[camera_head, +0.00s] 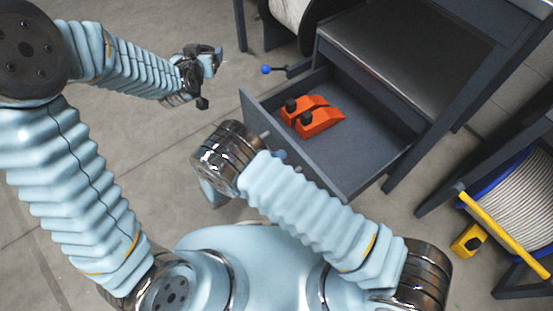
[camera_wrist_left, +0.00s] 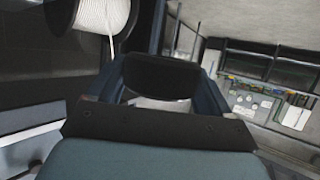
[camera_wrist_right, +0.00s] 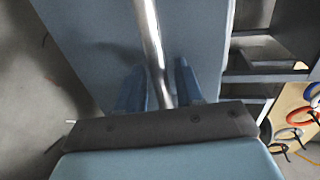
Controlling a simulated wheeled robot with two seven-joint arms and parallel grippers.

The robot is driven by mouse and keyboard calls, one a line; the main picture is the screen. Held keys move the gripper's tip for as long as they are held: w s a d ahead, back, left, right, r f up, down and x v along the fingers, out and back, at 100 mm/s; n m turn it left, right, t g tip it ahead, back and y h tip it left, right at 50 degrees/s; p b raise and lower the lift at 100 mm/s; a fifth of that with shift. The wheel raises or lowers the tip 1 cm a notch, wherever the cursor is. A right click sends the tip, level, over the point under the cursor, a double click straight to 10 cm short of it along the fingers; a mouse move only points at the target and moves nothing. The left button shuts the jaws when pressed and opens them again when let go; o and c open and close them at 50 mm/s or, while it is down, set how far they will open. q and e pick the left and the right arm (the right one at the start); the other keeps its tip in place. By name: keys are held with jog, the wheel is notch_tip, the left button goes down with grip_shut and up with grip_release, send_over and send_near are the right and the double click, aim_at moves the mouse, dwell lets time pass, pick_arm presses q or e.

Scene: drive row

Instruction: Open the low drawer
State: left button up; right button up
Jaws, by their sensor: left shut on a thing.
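The low drawer (camera_head: 360,150) is pulled well out of the dark cabinet, its inside showing in the head view. Its front panel (camera_wrist_right: 200,35) and silver bar handle (camera_wrist_right: 152,40) fill the upper part of the right wrist view. My right gripper (camera_wrist_right: 158,88) has its blue fingers on either side of the bar, close against it. In the head view my right wrist stands over the drawer front and hides these fingers. My left gripper (camera_head: 207,62) is away from the drawer, at upper left, shut on a dark rounded thing (camera_wrist_left: 162,78); what it is I cannot tell.
Two orange pieces with black knobs (camera_head: 312,116) lie in the drawer. A blue-balled lever (camera_head: 267,70) sticks out beside the cabinet. A cable reel (camera_head: 515,205) and a yellow block (camera_head: 468,240) are at right. The floor left of the drawer is clear.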

jog(key=v, duration=1.2)
jog(key=shift+f, duration=0.1)
dwell(0.4)
